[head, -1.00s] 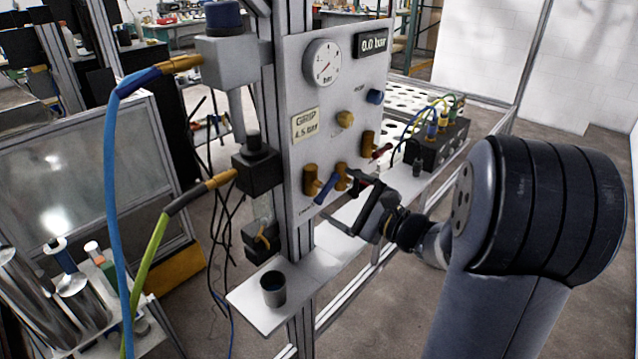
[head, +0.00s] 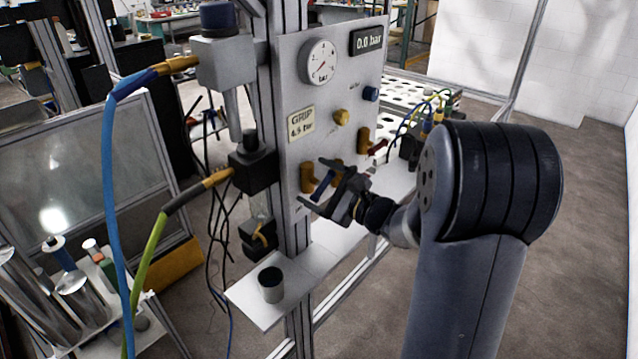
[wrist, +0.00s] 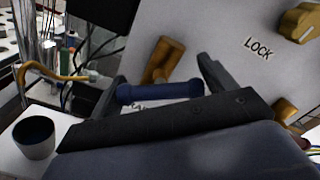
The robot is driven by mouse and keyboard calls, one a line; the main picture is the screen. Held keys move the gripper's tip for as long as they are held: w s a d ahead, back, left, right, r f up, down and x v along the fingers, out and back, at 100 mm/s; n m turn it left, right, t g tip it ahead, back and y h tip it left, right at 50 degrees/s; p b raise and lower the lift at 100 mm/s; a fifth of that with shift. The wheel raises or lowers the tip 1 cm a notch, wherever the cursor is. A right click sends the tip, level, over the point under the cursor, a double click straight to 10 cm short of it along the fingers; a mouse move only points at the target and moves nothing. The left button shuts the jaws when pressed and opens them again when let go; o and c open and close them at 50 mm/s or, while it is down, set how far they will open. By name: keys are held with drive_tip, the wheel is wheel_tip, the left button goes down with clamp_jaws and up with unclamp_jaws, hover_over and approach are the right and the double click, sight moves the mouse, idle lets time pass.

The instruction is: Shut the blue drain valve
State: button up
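The blue drain valve handle (head: 322,186) is on the lower left of the grey panel, beside a brass valve body (head: 307,178). In the wrist view the blue handle (wrist: 160,91) lies across the picture in front of a brass body (wrist: 164,60). My gripper (head: 316,183) is open at the panel, one finger above the handle and one below. In the wrist view my gripper (wrist: 162,72) has a finger near each end of the handle. I cannot tell whether either finger touches it. The label below the handle is partly hidden.
A red-handled brass valve (head: 367,142), a brass knob (head: 340,117) and a blue button (head: 370,94) are on the same panel (head: 300,60). A dark cup (head: 271,286) stands on the shelf (head: 255,312) below. Hoses (head: 110,200) hang at the left.

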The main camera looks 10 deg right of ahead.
drive_tip(key=shift+c, duration=1)
drive_tip(key=shift+m, duration=3)
drive_tip(key=o, duration=0.7)
drive_tip(key=shift+c, duration=0.2)
drive_tip(key=shift+d, duration=0.1)
